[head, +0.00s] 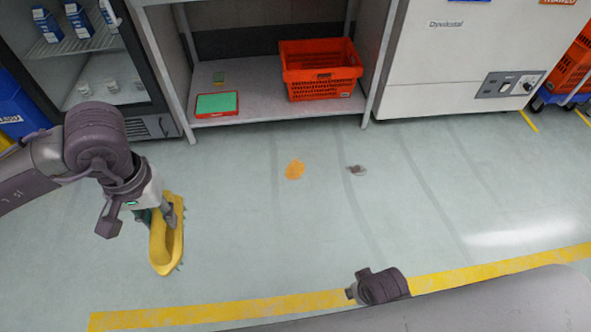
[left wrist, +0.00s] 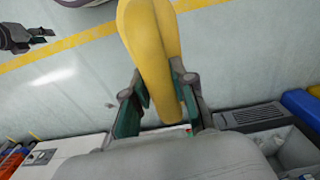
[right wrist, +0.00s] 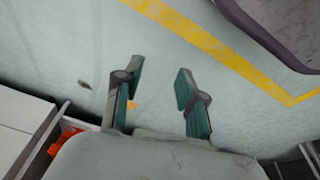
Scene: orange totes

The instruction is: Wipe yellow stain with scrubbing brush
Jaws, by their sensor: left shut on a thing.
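A yellow-orange stain (head: 294,170) lies on the pale floor in front of the shelf. It also shows small between the fingers in the right wrist view (right wrist: 132,105). My left gripper (head: 163,212) is shut on the yellow scrubbing brush (head: 166,243), left of the stain and nearer to me. In the left wrist view the brush (left wrist: 150,45) sits between the fingers of the left gripper (left wrist: 160,100). My right gripper (right wrist: 155,88) is open and empty in the right wrist view; its fingers are not clear in the head view.
A dark grey stain (head: 357,170) lies right of the yellow one. A low shelf (head: 260,108) holds an orange crate (head: 320,78) and a red-rimmed green tray (head: 217,104). A fridge (head: 150,125) stands left, a white machine (head: 440,90) right. A yellow line (head: 440,282) crosses the floor; open floor surrounds the stains.

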